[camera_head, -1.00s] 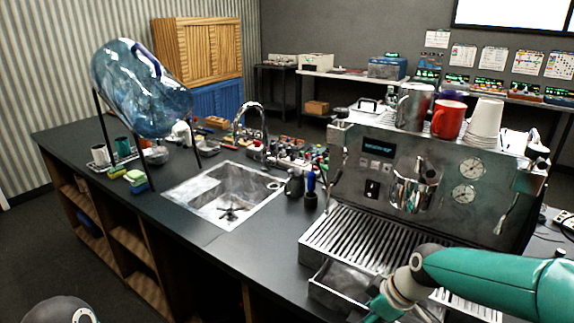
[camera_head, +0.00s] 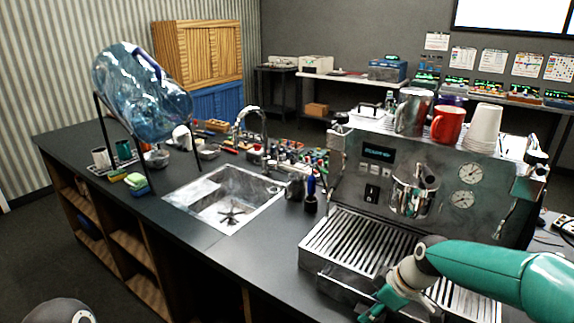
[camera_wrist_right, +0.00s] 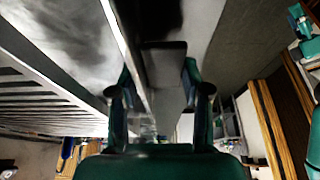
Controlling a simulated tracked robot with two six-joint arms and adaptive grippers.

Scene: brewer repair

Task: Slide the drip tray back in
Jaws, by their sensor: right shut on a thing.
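The drip tray (camera_head: 342,290) is a grey metal drawer low in the front of the espresso machine (camera_head: 400,165). It sits under the slatted grate (camera_head: 360,240), with only a narrow strip of it showing past the machine's front edge. My right gripper (camera_head: 376,303) is at the tray's front, and my arm hides the tray's right part. In the right wrist view, the gripper (camera_wrist_right: 158,85) has its two green fingers on either side of a dark metal tab (camera_wrist_right: 165,62) at the tray's front and is shut on the tray. My left gripper is out of view.
A sink (camera_head: 228,197) lies in the dark counter (camera_head: 245,255) left of the machine. A small holder with a blue-handled tool (camera_head: 311,195) stands close to the machine's left side. Cups, including a red mug (camera_head: 448,123), stand on top. The counter's front edge is clear.

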